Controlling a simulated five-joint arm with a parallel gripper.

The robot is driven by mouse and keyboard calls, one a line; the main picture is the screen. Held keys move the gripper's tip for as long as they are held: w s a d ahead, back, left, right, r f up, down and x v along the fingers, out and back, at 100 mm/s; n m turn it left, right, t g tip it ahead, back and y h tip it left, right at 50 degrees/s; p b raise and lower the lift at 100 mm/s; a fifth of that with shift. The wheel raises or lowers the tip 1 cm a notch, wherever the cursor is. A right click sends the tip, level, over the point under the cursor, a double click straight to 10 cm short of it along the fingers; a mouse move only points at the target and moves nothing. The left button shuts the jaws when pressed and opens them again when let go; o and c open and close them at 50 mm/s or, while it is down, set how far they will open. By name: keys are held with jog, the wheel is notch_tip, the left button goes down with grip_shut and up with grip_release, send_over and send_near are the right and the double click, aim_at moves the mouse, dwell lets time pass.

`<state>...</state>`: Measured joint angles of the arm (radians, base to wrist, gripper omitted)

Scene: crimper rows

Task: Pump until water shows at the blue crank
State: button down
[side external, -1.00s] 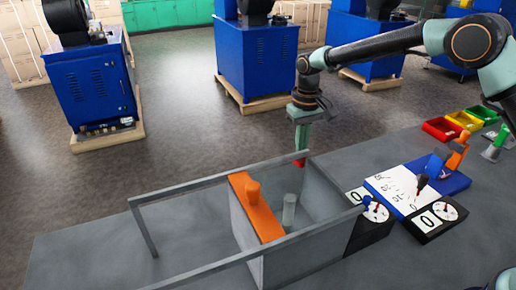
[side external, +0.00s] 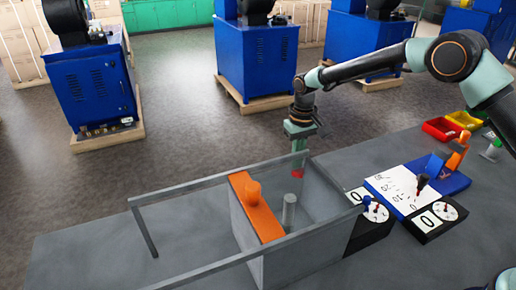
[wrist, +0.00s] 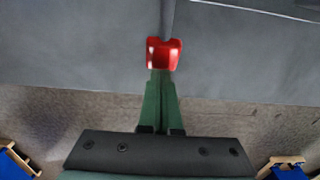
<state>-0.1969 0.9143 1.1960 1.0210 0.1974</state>
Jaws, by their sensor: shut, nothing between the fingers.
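My gripper (side external: 298,174) is shut and empty, with red fingertips pointing down at the far corner of a grey open box with rails (side external: 325,198). In the wrist view its red tips (wrist: 163,54) are together, close to a grey bar; I cannot tell whether they touch it. An orange plank (side external: 258,215) with an orange knob (side external: 253,191) lies across the box. A grey upright post (side external: 289,211) stands inside. A small blue crank (side external: 367,201) sits at a dial on a dark box (side external: 366,237). No water is visible at it.
A blue block (side external: 447,180) and orange piece (side external: 460,147) stand behind. Red (side external: 440,128) and yellow (side external: 464,119) bins are at right. The table's left front is clear.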

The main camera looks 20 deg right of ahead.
jog(key=shift+s+f, duration=0.3)
jog(key=shift+f, duration=0.1)
notch_tip(320, 180, up, 13)
jog(key=shift+w, duration=0.25)
dwell(0.7)
jog(key=s+d+r+t, duration=0.2)
jog(key=s+d+r, duration=0.4)
jog(key=s+r, duration=0.3)
jog(key=s+d+f+t, duration=0.1)
jog(key=s+d+t, duration=0.2)
jog(key=s, duration=1.1)
jog(key=shift+s+d+f, duration=0.3)
jog(key=shift+d+f, duration=0.05)
jog(key=shift+d, duration=0.35)
